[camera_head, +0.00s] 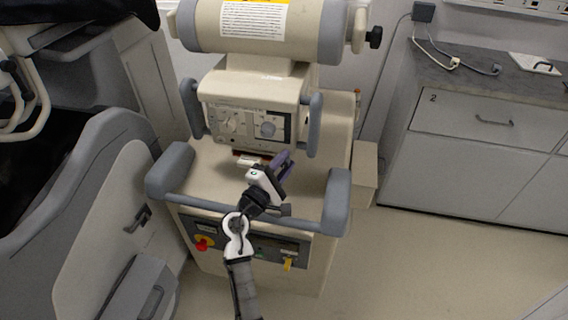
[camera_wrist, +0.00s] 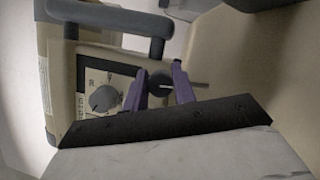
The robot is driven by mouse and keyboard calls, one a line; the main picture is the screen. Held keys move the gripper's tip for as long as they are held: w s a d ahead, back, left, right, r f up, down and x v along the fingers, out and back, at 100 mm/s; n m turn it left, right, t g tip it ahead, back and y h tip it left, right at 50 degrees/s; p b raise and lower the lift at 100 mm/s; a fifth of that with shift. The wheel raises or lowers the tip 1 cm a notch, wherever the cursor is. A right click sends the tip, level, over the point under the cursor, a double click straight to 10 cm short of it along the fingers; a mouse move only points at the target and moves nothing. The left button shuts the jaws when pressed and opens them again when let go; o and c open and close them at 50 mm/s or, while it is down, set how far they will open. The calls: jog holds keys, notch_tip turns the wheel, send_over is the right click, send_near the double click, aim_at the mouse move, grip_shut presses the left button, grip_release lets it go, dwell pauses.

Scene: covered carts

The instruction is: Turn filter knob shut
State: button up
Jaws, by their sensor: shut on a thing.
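A beige machine (camera_head: 230,180) has a control panel (camera_head: 243,122) with several dials on its upper front. In the wrist view, a dark round knob (camera_wrist: 159,82) sits between the two purple fingers of my gripper (camera_wrist: 160,88), which is shut on it. I take it for the filter knob; no label on it can be read. A thin rod sticks out past the right finger. A larger grey dial (camera_wrist: 103,98) on the panel is left of the fingers, apart from them. In the head view, my gripper (camera_head: 283,164) is just below the panel and hides the knob.
Grey padded handles (camera_head: 170,171) and (camera_head: 336,202) flank my arm, joined by a front bar. A red knob (camera_head: 203,244) sits on the lower front panel. A grey counter with drawers (camera_head: 480,118) stands at right. The floor between is clear.

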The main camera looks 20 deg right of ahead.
jog(key=m+g+y, duration=0.1)
jog(key=m, duration=0.2)
jog(key=shift+m, duration=0.3)
jog(key=m+y, duration=0.1)
jog(key=m, duration=0.2)
jog(key=shift+g, duration=0.4)
jog(key=m+y, duration=0.1)
jog(key=m, duration=0.1)
jog(key=m+y+p, duration=0.1)
jog(key=m, duration=0.2)
jog(key=shift+y, duration=0.4)
jog(key=shift+f+m, duration=0.1)
jog(key=shift+m, duration=0.2)
jog(key=o, duration=1)
jog(key=b+v, duration=0.2)
jog(key=v, duration=1.1)
jog(key=shift+s+a, duration=0.2)
jog(key=shift+a, duration=0.1)
